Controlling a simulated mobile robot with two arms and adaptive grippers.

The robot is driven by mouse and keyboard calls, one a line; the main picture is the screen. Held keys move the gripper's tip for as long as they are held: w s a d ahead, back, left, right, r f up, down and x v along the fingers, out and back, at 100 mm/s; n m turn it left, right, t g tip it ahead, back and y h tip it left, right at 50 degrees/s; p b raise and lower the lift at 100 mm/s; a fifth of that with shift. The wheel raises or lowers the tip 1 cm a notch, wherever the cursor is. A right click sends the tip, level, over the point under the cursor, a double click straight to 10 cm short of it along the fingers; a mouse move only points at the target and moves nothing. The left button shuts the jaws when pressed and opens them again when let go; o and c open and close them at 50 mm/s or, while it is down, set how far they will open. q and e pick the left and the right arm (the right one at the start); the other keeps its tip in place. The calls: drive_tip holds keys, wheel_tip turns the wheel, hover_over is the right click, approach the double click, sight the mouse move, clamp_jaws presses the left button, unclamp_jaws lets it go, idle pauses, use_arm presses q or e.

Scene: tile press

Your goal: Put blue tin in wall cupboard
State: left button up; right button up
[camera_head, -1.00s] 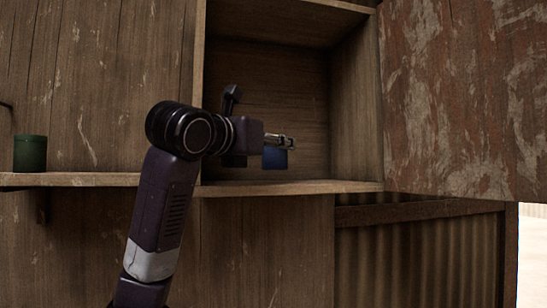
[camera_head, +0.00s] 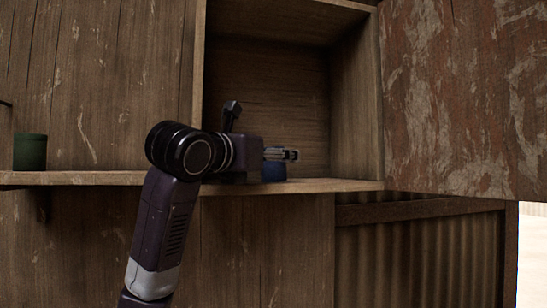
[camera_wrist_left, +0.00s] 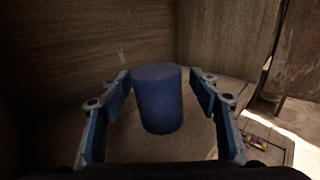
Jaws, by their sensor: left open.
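The blue tin (camera_head: 273,173) is inside the open wall cupboard (camera_head: 357,105), low down at the cupboard floor, partly hidden by my left gripper (camera_head: 290,154) in the head view. In the left wrist view the blue tin (camera_wrist_left: 158,100) looks upright, between the two spread fingers of my left gripper (camera_wrist_left: 163,108). The fingers are open, with a visible gap on each side of the tin. My right gripper is in neither view.
The cupboard door (camera_head: 460,100), with worn reddish paint, stands open at the right. A dark green tin (camera_head: 30,152) stands on the shelf (camera_head: 80,178) left of the cupboard. The cupboard's upper space is free.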

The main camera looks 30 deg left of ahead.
use_arm(q)
drive_tip(key=shift+r, duration=0.2)
drive_tip(key=shift+s, duration=0.4)
drive_tip(key=s, duration=0.2)
drive_tip(key=s+b, duration=0.1)
drive_tip(key=s, duration=0.1)
drive_tip(key=s+b, duration=0.1)
drive_tip(key=s, duration=0.1)
drive_tip(key=shift+s+d, duration=0.3)
drive_tip(key=shift+s, duration=0.1)
drive_tip(key=shift+r, duration=0.1)
